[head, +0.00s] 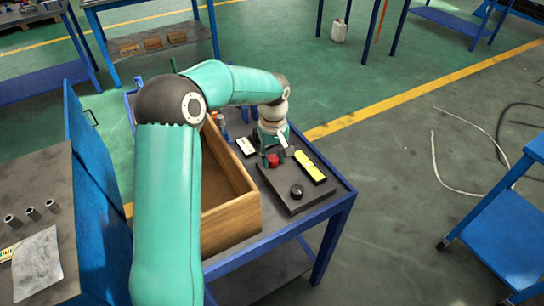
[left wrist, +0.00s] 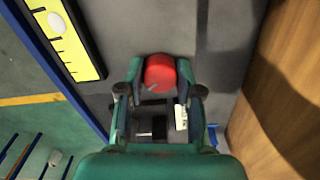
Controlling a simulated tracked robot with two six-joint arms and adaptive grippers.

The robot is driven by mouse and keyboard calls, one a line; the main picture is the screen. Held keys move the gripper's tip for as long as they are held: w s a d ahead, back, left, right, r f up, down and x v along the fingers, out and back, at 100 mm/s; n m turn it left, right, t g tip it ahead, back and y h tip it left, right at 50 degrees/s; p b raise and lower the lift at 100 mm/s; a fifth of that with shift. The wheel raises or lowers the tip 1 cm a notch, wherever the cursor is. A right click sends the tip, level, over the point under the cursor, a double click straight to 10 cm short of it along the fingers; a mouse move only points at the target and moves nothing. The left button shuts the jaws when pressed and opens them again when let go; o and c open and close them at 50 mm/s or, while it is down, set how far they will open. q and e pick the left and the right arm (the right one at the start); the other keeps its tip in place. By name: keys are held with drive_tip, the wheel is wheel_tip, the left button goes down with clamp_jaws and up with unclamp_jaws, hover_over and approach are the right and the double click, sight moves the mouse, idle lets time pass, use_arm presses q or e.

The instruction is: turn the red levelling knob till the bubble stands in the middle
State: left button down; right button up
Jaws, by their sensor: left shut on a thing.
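The red levelling knob (head: 273,160) stands on a dark plate (head: 312,198) on the blue-edged table. My left gripper (head: 272,155) reaches down over it. In the left wrist view the round red knob (left wrist: 160,71) sits between the two fingers, which are shut on it. A yellow level (head: 309,166) lies on the plate to the right of the knob. In the left wrist view the level (left wrist: 78,55) is cut off by the top edge; its pale bubble (left wrist: 57,22) shows near that edge, and I cannot tell whether it is centred. My right gripper is out of view.
A black knob (head: 297,191) stands on the plate nearer the front. An open wooden box (head: 243,222) stands close on the left. A small white object (head: 246,146) lies behind the plate. The table's blue edge (head: 335,205) runs along the right, with open floor beyond.

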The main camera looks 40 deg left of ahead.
sight(274, 157)
use_arm(q)
drive_tip(key=shift+w+r, duration=0.15)
drive_tip(key=shift+w, duration=0.05)
drive_tip(key=c, duration=0.8)
unclamp_jaws()
drive_tip(key=shift+c, duration=0.2)
drive_tip(key=shift+o, duration=0.4)
drive_tip(key=shift+s, duration=0.1)
wheel_tip(274, 157, up, 12)
